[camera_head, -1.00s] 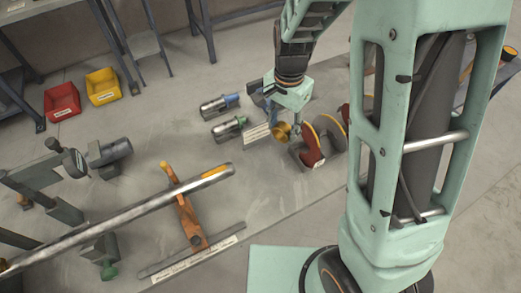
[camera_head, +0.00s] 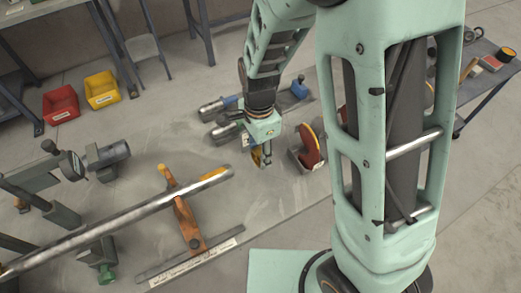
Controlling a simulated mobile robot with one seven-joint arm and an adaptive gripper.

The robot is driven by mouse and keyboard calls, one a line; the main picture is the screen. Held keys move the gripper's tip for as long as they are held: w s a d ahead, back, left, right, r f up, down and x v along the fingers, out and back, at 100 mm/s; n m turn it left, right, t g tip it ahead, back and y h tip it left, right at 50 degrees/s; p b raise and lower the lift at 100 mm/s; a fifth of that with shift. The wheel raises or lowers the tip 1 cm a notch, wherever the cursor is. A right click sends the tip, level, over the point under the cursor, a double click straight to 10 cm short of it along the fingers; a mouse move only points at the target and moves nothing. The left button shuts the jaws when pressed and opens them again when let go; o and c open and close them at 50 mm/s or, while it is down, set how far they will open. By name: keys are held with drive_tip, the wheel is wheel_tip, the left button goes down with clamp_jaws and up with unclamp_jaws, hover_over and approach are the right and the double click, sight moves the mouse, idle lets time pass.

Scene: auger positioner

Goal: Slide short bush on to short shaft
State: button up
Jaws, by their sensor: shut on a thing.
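My gripper (camera_head: 262,156) points down above the table and is shut on a small yellow-brass piece (camera_head: 256,160), probably the short bush. The fingers partly hide it. It hangs to the right of a long metallic shaft (camera_head: 120,213), clear of the shaft's yellow-marked right end (camera_head: 213,173). I cannot tell for sure which part is the short shaft.
A red disc (camera_head: 309,148) stands in a holder right of my gripper. An orange stand (camera_head: 187,222) is under the long shaft. A labelled bar (camera_head: 190,264) lies in front. Red (camera_head: 61,104) and yellow (camera_head: 102,88) bins sit at the back left. A blue part (camera_head: 299,88) lies behind my arm.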

sight(209, 176)
drive_tip(key=shift+s+a+p, duration=0.2)
drive_tip(key=shift+s+a, duration=0.3)
drive_tip(key=shift+a, duration=0.3)
drive_tip(key=shift+s+a+p, duration=0.15)
drive_tip(key=shift+s+a, duration=0.3)
drive_tip(key=shift+a, duration=0.3)
drive_tip(key=shift+s+a+p, duration=0.2)
drive_tip(key=shift+s+a, duration=0.3)
drive_tip(key=shift+a, duration=0.3)
drive_tip(key=shift+s+a+p, duration=0.5)
drive_tip(key=shift+s+a, duration=0.3)
drive_tip(key=shift+a, duration=0.5)
drive_tip(key=shift+s+a+p, duration=0.45)
drive_tip(key=shift+s+a, duration=0.3)
drive_tip(key=shift+a, duration=0.5)
drive_tip(key=shift+s+a+p, duration=0.5)
drive_tip(key=shift+s+a, duration=0.3)
drive_tip(key=shift+a, duration=0.5)
drive_tip(key=o, duration=1.5)
wheel_tip(209, 176, up, 12)
